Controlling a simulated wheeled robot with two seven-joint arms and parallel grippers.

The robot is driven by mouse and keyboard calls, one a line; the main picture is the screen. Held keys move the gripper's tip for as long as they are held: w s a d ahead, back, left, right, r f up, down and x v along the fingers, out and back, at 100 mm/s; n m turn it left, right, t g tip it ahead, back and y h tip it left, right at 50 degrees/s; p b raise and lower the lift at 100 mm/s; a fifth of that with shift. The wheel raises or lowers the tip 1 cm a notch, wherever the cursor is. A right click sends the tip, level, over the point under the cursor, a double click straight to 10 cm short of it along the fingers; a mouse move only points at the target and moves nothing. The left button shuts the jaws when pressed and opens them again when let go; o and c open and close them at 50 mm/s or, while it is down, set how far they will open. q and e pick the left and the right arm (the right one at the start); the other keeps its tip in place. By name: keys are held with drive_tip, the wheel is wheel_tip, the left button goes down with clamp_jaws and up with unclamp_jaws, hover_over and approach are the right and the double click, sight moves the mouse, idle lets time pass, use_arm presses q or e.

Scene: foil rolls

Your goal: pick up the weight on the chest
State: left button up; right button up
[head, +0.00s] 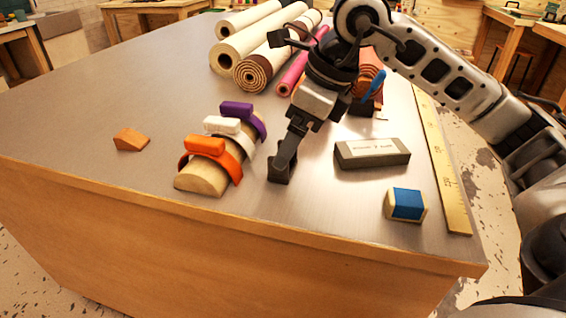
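Nothing in view can be named for sure as the weight. Small bags or straps in orange (206,146), white (222,125) and purple (237,109) lie over a curved wooden piece (203,180) on the chest-like bench (90,100). A grey block with a white label (372,152) lies farther right. My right gripper (282,168) reaches down between them, its dark tips low by the bench top. The tips look close together; whether they hold something dark or touch the surface is unclear. My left gripper is not in view.
Several rolls (245,40) lie at the back. A black block (365,107) sits partly behind my arm. A blue-and-cream block (406,204) and a yellow ruler (440,160) are at the right. The left bench top is mostly clear.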

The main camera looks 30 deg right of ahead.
drive_tip(key=x, duration=0.4)
drive_tip(key=shift+w+d+f, duration=0.1)
drive_tip(key=shift+w+f, duration=0.2)
drive_tip(key=shift+w, duration=0.15)
drive_tip(key=c, duration=1.5)
drive_tip(key=shift+r, duration=0.1)
